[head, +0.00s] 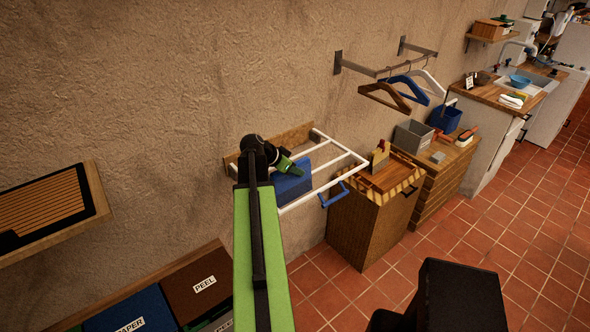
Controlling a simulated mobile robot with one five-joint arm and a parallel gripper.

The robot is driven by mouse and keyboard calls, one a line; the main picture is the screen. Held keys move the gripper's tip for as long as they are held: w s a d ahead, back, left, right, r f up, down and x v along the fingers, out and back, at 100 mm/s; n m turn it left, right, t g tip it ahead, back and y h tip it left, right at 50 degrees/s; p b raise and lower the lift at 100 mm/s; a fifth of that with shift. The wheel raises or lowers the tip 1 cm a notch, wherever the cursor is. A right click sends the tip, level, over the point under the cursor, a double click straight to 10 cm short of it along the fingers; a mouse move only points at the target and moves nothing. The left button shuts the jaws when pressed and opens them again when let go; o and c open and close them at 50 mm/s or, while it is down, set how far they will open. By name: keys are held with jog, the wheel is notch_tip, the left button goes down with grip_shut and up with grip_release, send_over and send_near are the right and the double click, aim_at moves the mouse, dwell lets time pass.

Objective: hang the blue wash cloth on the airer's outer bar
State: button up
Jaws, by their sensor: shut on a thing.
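The white airer (349,166) sticks out from a wooden board on the wall, with several parallel bars. My gripper (287,166) is over its left part, at the end of my green arm. The jaws are small and partly hidden in this view, and they are shut on the blue wash cloth (293,186). The cloth shows as a blue patch just below the jaws, at the airer's left side near the outer bar (315,193). I cannot tell whether it touches or lies over a bar.
A blue loop (335,196) is at the airer's front right. A wooden cabinet (358,226) stands close to the right. Hangers (410,88) are on a rail above. Labelled bins (196,285) are at lower left, below a wall shelf (50,212). The tiled floor (440,240) is partly open.

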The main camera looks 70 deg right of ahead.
aim_at(295, 179)
jog(key=shift+f+b, duration=2.7)
dwell(2.6)
jog(key=o, duration=1.2)
jog(key=shift+r, duration=0.1)
jog(key=p+v, duration=1.2)
jog(key=v, duration=0.5)
jog(key=shift+a, duration=0.15)
jog(key=shift+w, duration=0.1)
